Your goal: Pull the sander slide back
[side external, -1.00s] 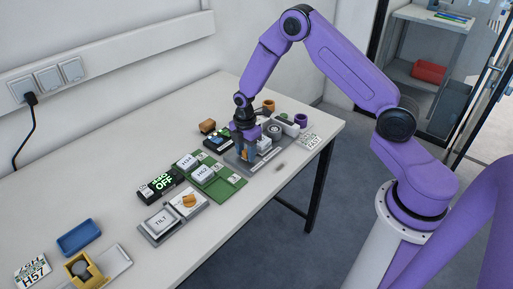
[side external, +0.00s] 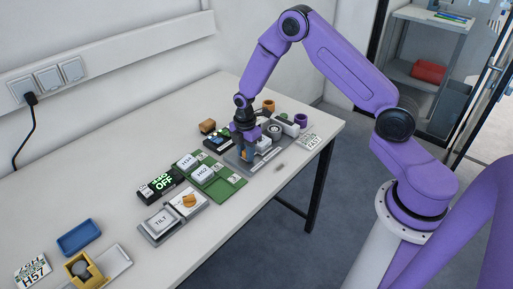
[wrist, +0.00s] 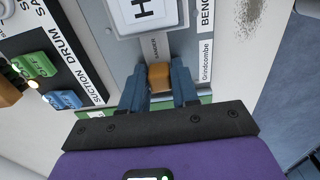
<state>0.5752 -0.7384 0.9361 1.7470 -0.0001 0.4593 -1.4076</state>
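The sander slide's orange-brown handle (wrist: 160,77) stands between the fingers of my gripper (wrist: 160,90) in the wrist view. Both blue-grey fingers appear to press on its sides. Beyond the handle is a grey slide plate with a small label, and a white block marked "H" (wrist: 143,14) sits at its far end, cut off by the frame. In the side view my gripper (side external: 248,152) is low over the grey sander base (side external: 271,153). The arm hides part of the slide there.
A black "SUCTION DRUM" panel (wrist: 60,55) with green and blue buttons lies close to the left of my gripper. A green board with white blocks (side external: 222,183) and a black OFF display (side external: 160,186) stand nearer. The table's front edge is clear.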

